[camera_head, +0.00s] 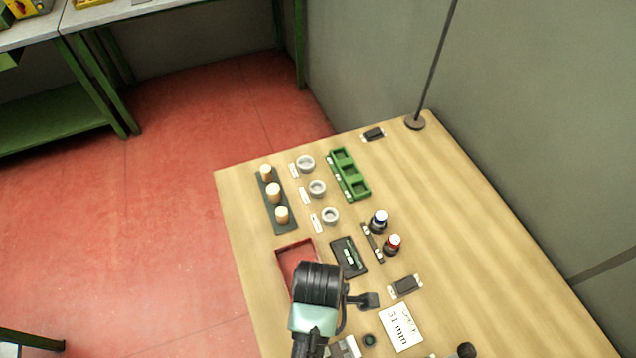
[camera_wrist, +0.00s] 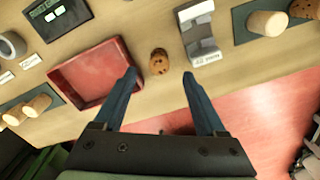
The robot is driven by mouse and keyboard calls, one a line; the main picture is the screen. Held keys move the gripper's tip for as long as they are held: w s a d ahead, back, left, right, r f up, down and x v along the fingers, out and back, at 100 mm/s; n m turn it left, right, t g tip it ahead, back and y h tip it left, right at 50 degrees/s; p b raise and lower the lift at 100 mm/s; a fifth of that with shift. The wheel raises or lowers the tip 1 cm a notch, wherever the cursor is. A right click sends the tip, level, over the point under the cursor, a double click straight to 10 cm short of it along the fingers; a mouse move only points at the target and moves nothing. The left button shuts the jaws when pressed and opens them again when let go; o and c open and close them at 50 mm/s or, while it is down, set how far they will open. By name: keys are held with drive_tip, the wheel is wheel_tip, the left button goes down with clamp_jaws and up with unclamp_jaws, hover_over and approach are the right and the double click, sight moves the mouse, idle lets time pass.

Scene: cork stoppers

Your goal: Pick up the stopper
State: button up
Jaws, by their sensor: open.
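A brown cork stopper with dark specks (camera_wrist: 158,62) stands or lies on the wooden table in the wrist view; which of the two I cannot tell. My gripper (camera_wrist: 160,75) is open, its two blue fingers apart, with the stopper showing between and just beyond the fingertips. Nothing is held. In the head view my arm hides the fingers and this stopper. Several pale stoppers stand on dark strips: one strip (camera_head: 287,228) is at the table's left in the head view. Another strip (camera_wrist: 240,28) is at the upper right of the wrist view, with a pale and a darker stopper.
A shallow red tray (camera_wrist: 63,78) lies left of the stopper, close to the left finger. A white and grey labelled holder (camera_wrist: 199,40) stands close on the right. White rings (camera_head: 317,188), a green tray (camera_head: 349,174) and two dark-bodied bottles (camera_head: 379,222) are farther back.

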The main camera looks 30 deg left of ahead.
drive_tip(key=shift+f+p, duration=0.5)
drive_tip(key=shift+f, duration=2.45)
clamp_jaws()
